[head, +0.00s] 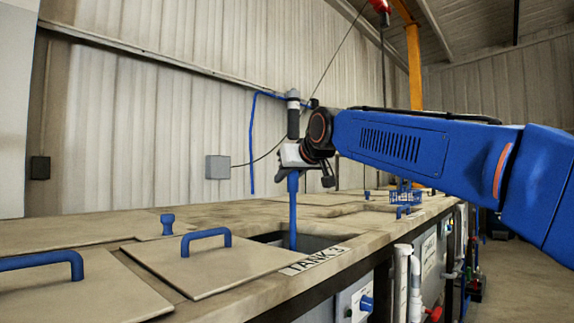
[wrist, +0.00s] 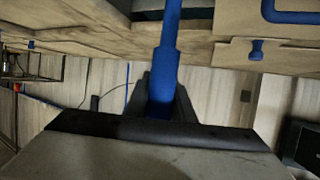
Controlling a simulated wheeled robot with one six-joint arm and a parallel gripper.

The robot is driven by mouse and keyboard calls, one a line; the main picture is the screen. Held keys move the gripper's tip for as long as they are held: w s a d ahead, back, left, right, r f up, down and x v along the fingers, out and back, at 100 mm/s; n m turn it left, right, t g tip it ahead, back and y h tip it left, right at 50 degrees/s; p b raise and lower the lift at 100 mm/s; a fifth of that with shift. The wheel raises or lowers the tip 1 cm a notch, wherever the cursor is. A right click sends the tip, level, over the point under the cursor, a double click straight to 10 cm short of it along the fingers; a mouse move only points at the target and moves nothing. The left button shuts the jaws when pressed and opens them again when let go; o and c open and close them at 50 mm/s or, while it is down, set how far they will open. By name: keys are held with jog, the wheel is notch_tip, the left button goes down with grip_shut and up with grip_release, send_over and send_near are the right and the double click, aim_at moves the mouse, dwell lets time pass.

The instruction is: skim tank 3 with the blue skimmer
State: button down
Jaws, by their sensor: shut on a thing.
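My gripper (head: 296,165) is shut on the blue skimmer (head: 293,212), which hangs upright below it. In the wrist view, my dark gripper fingers (wrist: 163,98) close around the blue handle (wrist: 168,48). The skimmer's lower end drops into the dark opening of tank 3 (head: 322,242) and is hidden there. The "TANK 3" label (head: 314,261) lies on the front edge beside this opening. A flat lid (head: 205,268) with a blue handle (head: 206,236) lies just left of the opening, off it.
Another lid (head: 85,300) with a blue handle lies at near left. A small blue knob (head: 167,224) stands on the deck behind. A blue basket (head: 404,194) sits farther along the row. Pipes (head: 415,285) run down the tank front; open floor lies at right.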

notch_tip(320, 180, down, 8)
dwell(0.5)
jog(key=shift+r, duration=0.1)
